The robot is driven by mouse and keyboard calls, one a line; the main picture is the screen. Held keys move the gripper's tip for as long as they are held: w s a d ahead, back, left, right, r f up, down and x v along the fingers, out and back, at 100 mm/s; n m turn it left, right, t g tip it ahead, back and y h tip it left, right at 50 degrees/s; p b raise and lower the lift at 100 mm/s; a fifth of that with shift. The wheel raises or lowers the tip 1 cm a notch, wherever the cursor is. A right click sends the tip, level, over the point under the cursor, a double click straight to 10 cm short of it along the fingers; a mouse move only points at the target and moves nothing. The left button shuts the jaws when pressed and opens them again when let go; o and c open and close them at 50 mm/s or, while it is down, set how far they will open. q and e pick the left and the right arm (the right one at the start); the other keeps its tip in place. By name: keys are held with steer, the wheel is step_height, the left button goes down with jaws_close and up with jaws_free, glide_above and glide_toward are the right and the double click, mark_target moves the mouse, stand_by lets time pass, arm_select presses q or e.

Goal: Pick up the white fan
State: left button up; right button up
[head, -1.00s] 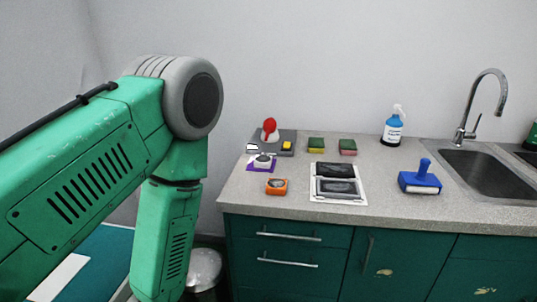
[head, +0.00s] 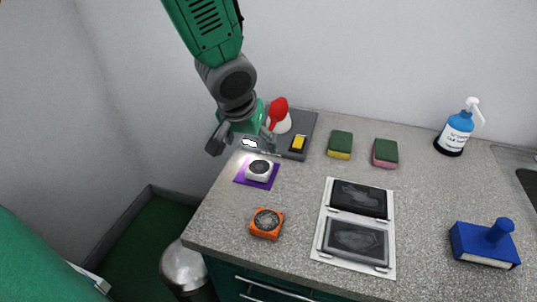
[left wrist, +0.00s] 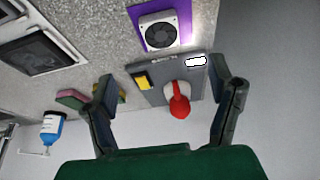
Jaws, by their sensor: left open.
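The white fan (head: 259,169), a small square housing with a dark round rotor, lies on a purple mat (head: 241,179) near the left end of the counter. In the left wrist view the white fan (left wrist: 160,35) on its purple mat (left wrist: 184,12) shows at the top centre. My left gripper (head: 243,139) is open and empty, just behind the fan and apart from it, over the grey tester. Its two fingers also frame the left wrist view (left wrist: 165,85). My right gripper is out of view.
The grey tester (head: 309,124) has a red knob (head: 278,110) and a yellow switch (head: 298,143). An orange fan (head: 266,223) sits in front.

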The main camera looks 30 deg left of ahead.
mark_target(260, 166)
arm_select(q)
steer(key=b+x, duration=0.1)
steer(key=x, duration=0.7)
steer(key=shift+d, duration=0.2)
steer(key=shift+w+a+f, duration=0.1)
steer(key=shift+a+f, duration=0.1)
steer(key=shift+f, duration=0.25)
steer(key=x, duration=0.4)
steer(key=shift+w+a+f, duration=0.2)
steer(key=shift+w, duration=0.05)
steer(key=shift+s+d+r, duration=0.1)
steer(key=c, duration=1.4)
steer(key=shift+o, duration=0.2)
steer(key=shift+r, duration=0.15)
